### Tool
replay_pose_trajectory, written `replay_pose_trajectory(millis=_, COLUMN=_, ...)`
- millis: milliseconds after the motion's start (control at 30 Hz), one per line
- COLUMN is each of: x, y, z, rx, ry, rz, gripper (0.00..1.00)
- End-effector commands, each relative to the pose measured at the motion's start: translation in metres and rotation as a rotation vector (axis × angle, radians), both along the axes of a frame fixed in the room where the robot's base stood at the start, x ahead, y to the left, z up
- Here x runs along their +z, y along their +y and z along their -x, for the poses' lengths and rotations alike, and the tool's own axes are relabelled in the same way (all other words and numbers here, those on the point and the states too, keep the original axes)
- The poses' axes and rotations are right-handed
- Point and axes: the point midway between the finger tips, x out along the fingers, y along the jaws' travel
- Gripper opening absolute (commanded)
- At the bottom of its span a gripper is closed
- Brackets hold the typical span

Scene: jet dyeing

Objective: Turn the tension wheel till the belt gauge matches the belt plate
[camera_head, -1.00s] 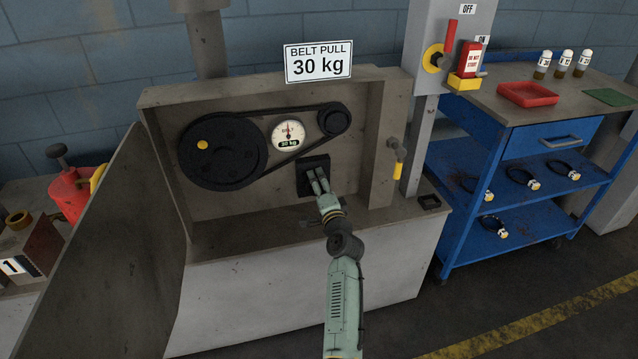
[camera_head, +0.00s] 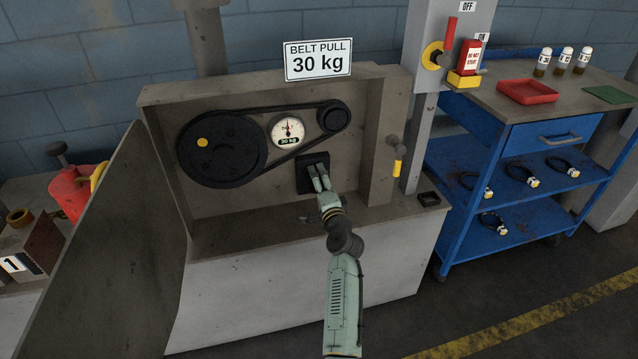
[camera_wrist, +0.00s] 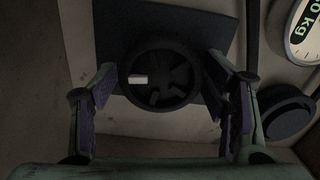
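The tension wheel, a dark spoked handwheel with one white mark (camera_wrist: 139,79), sits on a dark square plate (camera_head: 303,186) in the machine recess. My gripper (camera_wrist: 160,72) is open, with one finger on each side of the wheel in the wrist view. Gaps show between the fingers and the rim. In the head view my gripper (camera_head: 319,178) hides most of the wheel. The round white belt gauge (camera_head: 287,127) has its needle near the top and a label reading 30 kg. The belt plate (camera_head: 318,60) above reads BELT PULL 30 kg.
A black belt runs around a large pulley (camera_head: 221,165) and a small pulley (camera_head: 333,117) beside the gauge. A yellow-ended handle (camera_head: 397,168) is right of the wheel. An open panel (camera_head: 105,250) stands left. A blue cart (camera_head: 500,190) stands right.

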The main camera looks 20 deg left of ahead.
Motion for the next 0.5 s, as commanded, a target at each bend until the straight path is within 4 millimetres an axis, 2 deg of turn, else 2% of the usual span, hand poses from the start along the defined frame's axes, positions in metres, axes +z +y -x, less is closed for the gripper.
replay_pose_trajectory(millis=367, x=0.000, y=-0.001, z=0.001, rx=0.000, ry=-0.001, rz=0.001, gripper=0.74)
replay_pose_trajectory(millis=500, x=0.000, y=-0.009, z=0.012, rx=-0.001, ry=0.000, rz=0.000, gripper=0.74)
